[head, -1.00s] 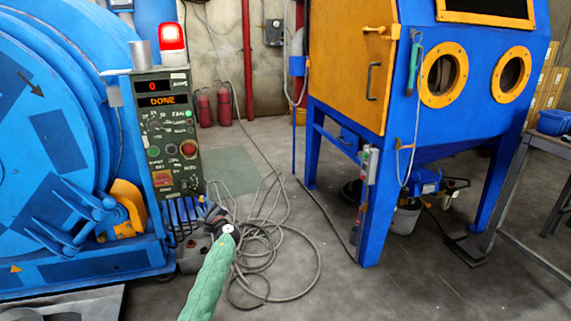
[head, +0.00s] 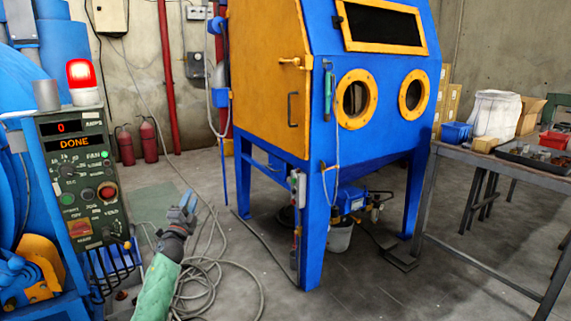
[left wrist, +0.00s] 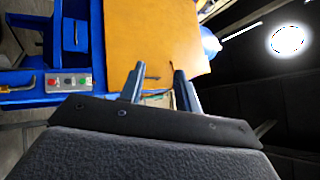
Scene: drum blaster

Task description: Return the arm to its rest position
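My left arm, in a green sleeve, comes in at the bottom left of the head view. Its dark gripper (head: 186,205) points up and away over the floor, in front of the cable coil and right of the control panel (head: 82,180). In the left wrist view the two fingers of my left gripper (left wrist: 158,72) stand apart with nothing between them. The orange door of the blue cabinet (left wrist: 150,35) shows behind them. My right gripper is not in view.
The blue blasting cabinet (head: 375,145) stands ahead on legs, with a bucket (head: 340,237) below. A table (head: 462,153) with bins is at the right. Cables (head: 215,285) lie on the floor. The panel reads DONE and its red lamp (head: 82,75) is lit.

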